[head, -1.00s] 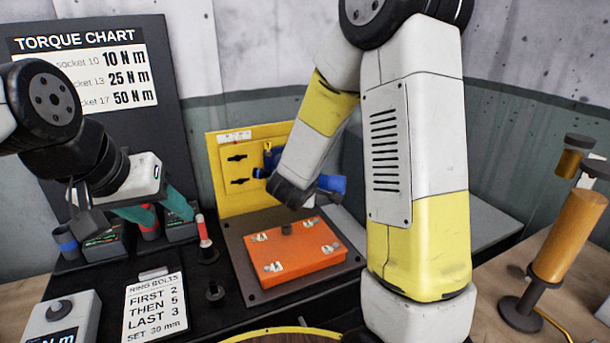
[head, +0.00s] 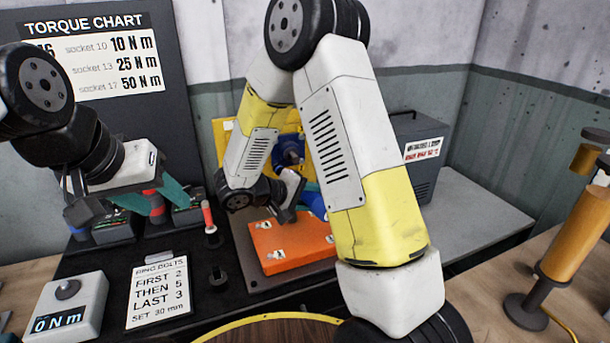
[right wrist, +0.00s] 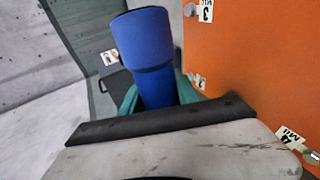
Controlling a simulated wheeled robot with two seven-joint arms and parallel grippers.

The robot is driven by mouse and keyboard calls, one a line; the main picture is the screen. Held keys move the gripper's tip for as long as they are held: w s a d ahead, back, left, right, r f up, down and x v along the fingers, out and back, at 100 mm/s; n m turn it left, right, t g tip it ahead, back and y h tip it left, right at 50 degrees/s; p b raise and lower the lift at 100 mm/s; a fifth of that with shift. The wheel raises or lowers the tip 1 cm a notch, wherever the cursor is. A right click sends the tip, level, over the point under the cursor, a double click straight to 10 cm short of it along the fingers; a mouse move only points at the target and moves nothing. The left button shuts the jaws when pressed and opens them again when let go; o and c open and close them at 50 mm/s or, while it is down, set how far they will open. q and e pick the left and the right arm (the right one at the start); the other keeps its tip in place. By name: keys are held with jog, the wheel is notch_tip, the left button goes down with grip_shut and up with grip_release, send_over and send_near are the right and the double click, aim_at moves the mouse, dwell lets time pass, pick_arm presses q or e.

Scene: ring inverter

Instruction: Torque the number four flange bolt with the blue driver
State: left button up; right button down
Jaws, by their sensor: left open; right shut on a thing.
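The orange flange block (head: 281,246) lies on a dark plate, partly hidden by my right arm in the head view. Its face fills the right of the right wrist view (right wrist: 262,55), with white number tags; the tag reading 4 (right wrist: 290,138) is at lower right beside a bolt head (right wrist: 313,157). My right gripper (right wrist: 158,98) is shut on the blue driver (right wrist: 144,45), beside the block. The driver also shows partly in the head view (head: 314,204); its working tip is hidden.
A yellow panel (head: 223,133) stands behind the block with a blue item (head: 289,150) in front. A 0 N m display box (head: 65,305) and bolt-order card (head: 160,290) lie at front left. A grey case (head: 418,150) stands back right; an orange cylinder stand (head: 572,235) is far right.

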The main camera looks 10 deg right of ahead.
aim_at(313, 212)
jog(key=shift+s+a+f+m+g+h, duration=0.15)
jog(key=shift+s+a+f+m+g, duration=0.2)
jog(key=shift+s, duration=0.35)
jog(key=shift+s+a+f+m+g+h, duration=0.1)
jog(key=shift+s+a+m+g+h, duration=0.1)
jog(key=shift+s+m+g, duration=0.4)
jog(key=shift+s+a+f+m+g+h, duration=0.15)
jog(key=shift+s+a+f+m+g, duration=0.1)
jog(key=shift+s, duration=0.55)
jog(key=shift+w+a, duration=0.2)
jog(key=shift+w, duration=0.85)
jog(key=shift+w+a, duration=0.2)
jog(key=shift+w, duration=0.8)
jog(key=shift+w+a, duration=0.2)
jog(key=shift+w, duration=0.85)
jog(key=shift+w+a+r, duration=0.1)
jog(key=shift+w+a, duration=0.1)
jog(key=shift+w, duration=0.85)
jog(key=shift+s+d, duration=0.25)
jog(key=shift+s, duration=1.05)
jog(key=shift+s+d, duration=0.25)
jog(key=shift+s, duration=1)
